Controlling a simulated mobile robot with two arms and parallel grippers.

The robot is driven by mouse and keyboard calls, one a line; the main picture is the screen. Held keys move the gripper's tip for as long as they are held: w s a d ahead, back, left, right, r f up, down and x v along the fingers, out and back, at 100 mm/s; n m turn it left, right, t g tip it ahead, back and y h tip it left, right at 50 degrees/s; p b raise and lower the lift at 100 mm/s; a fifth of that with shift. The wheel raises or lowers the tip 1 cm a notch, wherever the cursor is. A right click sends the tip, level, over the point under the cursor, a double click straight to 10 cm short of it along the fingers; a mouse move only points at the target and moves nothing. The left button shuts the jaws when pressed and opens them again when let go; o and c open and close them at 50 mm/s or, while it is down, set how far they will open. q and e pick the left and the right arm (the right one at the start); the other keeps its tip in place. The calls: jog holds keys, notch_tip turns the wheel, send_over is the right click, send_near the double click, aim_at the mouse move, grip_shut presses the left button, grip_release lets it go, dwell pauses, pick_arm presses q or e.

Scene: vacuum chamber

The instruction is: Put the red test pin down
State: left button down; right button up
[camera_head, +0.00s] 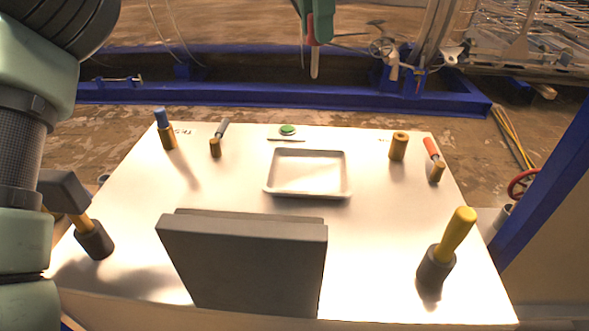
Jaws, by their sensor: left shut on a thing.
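The red test pin (314,62) hangs near upright at the top centre, with a red upper part and a pale shaft pointing down. My left gripper (313,36), green, is shut on its red end and cut off by the top edge. From this view the pin appears beyond the table's far edge, clear of the white table top (230,180); its height above the table is hard to tell. A shallow white tray (268,183) lies empty at the table's middle. My right gripper is out of view.
A grey box (245,265) stands at the front. Holders with a grey-headed tool (66,191) and a yellow handle (458,230) flank it. Blue-topped (165,130), grey-handled (221,128) and red-handled (431,148) brass pieces, a brass cylinder (398,146) and a green disc (288,130) line the back.

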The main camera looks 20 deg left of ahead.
pick_arm(q)
jog(key=shift+m, duration=0.8)
jog(key=f, duration=1.9)
jog(key=shift+w+a+f+b, duration=0.2)
jog(key=shift+w+a+b, duration=0.1)
jog(key=shift+w+b, duration=0.1)
jog(key=shift+f, duration=0.25)
